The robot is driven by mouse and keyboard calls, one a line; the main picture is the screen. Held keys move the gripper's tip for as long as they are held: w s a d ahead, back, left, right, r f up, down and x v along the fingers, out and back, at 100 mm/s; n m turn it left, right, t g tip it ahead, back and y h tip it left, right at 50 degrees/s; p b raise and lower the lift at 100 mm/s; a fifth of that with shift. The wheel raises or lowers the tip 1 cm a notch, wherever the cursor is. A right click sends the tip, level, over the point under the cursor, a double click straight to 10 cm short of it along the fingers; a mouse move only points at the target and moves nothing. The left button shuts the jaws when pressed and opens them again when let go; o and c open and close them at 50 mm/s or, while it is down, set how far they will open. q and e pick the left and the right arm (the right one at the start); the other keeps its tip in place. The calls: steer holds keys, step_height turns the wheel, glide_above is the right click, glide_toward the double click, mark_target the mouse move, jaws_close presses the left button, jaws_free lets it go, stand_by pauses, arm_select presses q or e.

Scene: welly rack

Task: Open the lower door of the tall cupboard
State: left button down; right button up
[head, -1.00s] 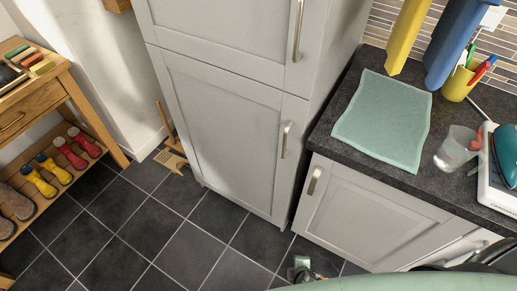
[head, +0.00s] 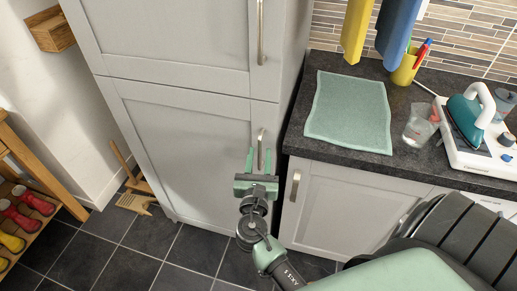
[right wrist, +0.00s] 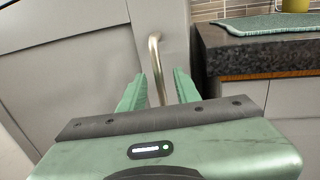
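The tall grey cupboard has a lower door (head: 185,150) that looks closed, with a vertical metal bar handle (head: 261,148) near its right edge. The handle also shows in the right wrist view (right wrist: 157,68). My right gripper (head: 259,162) is in front of this handle. Its two green fingers are apart, and in the right wrist view (right wrist: 157,90) the handle's lower part stands between them, with gaps on both sides. Whether the fingertips reach past the bar is hard to tell. My left gripper is not in view.
A base unit with a dark worktop (head: 300,130) stands just right of the cupboard. On the worktop are a green mat (head: 350,112), a clear cup (head: 418,128) and an iron (head: 470,112). A wooden boot jack (head: 135,203) lies on the floor at left.

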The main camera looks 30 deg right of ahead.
steer(key=shift+x, duration=1.25)
jaws_close()
stand_by(0.5)
